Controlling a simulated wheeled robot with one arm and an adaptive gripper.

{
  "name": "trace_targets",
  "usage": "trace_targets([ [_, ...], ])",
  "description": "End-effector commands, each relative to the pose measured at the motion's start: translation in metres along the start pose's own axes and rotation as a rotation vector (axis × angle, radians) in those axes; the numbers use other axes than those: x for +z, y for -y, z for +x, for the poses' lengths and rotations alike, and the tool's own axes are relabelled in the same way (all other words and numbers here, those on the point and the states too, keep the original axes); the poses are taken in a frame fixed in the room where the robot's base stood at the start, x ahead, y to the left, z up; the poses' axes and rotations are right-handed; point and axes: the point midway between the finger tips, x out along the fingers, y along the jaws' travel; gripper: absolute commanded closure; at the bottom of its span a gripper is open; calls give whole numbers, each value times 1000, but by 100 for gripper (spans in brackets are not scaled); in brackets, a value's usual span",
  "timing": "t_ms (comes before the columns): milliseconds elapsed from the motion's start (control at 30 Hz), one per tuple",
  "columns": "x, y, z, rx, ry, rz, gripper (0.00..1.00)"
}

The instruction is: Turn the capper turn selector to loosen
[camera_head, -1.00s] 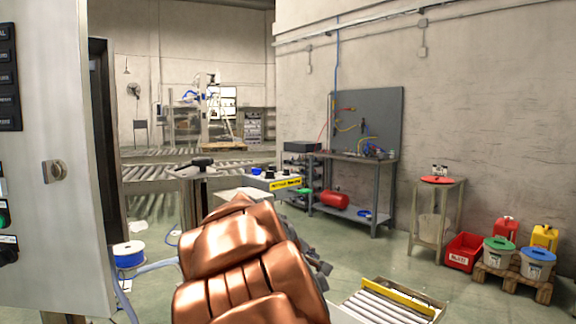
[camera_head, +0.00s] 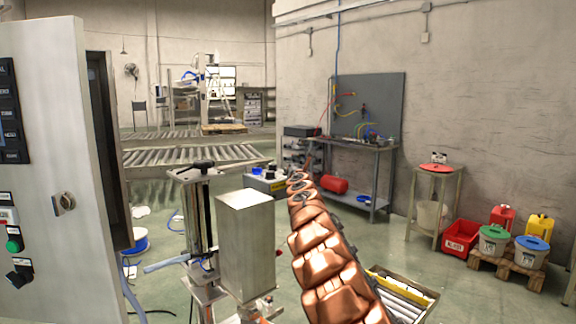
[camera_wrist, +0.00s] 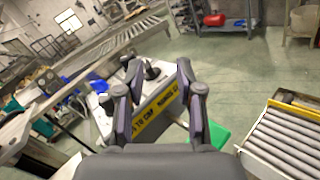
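A pale control box (camera_wrist: 103,87) with a yellow label shows below my gripper in the wrist view. A black knob (camera_wrist: 151,71) stands on its top, seen between my fingertips; it may be the capper turn selector, but its markings and setting are too small to read. My gripper (camera_wrist: 158,68) is open and empty, its two fingers apart, with no clear contact with the knob. In the head view the same box (camera_head: 264,184) sits beyond a metal block, partly covered by my copper-coloured arm. My gripper cannot be made out clearly there.
A tall metal block (camera_head: 246,240) and a post with a black handle (camera_head: 203,166) stand left of my arm. A cabinet (camera_head: 45,110) with knobs is at far left. A small roller conveyor (camera_wrist: 283,140) lies at right in the wrist view.

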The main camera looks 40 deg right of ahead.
Motion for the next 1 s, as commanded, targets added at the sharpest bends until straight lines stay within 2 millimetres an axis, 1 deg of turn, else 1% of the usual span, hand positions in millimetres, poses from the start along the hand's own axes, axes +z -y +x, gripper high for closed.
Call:
trace_targets([
  [33,0,2,5,38,-18,-51,64],
  [133,-9,2,9,116,-51,-157,64],
  [200,-14,2,8,166,-69,-223,64],
  [400,-20,2,1,260,-90,-342,64],
  [533,-20,1,-1,285,-90,-374,64],
  [667,-21,0,0,291,-90,-380,64],
  [1000,-22,-6,16,292,-90,-376,64],
])
